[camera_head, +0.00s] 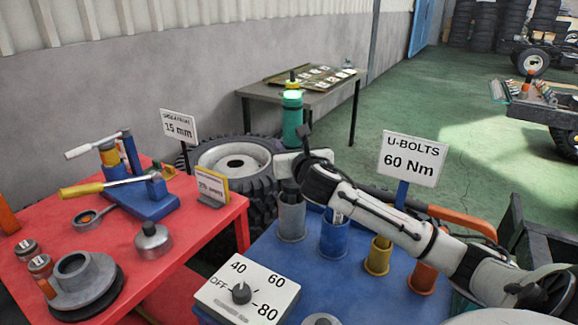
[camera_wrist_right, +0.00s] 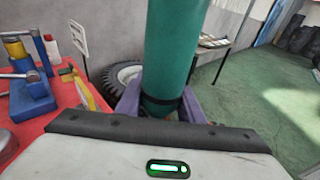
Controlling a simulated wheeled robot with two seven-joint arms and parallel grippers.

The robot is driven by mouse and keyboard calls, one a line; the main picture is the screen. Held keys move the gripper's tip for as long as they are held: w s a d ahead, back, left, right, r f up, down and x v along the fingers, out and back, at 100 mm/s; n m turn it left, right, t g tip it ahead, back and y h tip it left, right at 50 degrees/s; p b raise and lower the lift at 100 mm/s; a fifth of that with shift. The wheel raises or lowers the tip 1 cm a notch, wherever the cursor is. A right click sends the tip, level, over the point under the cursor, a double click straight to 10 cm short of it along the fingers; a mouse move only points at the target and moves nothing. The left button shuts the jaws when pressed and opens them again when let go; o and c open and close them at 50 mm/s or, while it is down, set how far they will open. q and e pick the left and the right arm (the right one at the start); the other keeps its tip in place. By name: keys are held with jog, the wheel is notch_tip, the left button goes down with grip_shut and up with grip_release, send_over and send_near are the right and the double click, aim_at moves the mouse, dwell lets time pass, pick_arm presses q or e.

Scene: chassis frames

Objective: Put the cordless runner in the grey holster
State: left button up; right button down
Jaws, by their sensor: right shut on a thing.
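The cordless runner (camera_head: 292,118) is a teal upright cylinder with a bright green band and a yellow top. My right gripper (camera_head: 288,165) is shut around it, and the wrist view shows the teal body (camera_wrist_right: 172,55) between the purple fingers (camera_wrist_right: 160,106). The grey holster (camera_head: 291,220) is an upright cup at the left of a row on the blue table. The gripper and runner are right above it in the head view. The gripper hides part of the runner, and I cannot tell whether its lower end is inside the cup. My left gripper is not in view.
Blue (camera_head: 334,236), yellow (camera_head: 378,256) and orange (camera_head: 422,277) holsters continue the row, partly under my right arm. A "U-BOLTS 60 Nm" sign (camera_head: 412,158) stands behind them. A dial box (camera_head: 247,292) is in front. A red table (camera_head: 190,225) with tools is at left.

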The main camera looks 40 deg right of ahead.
jog(key=shift+f+b, duration=0.3)
jog(key=shift+f, duration=1.95)
jog(key=c, duration=1.2)
grip_release()
jog(key=shift+f, duration=0.25)
jog(key=v, duration=1.2)
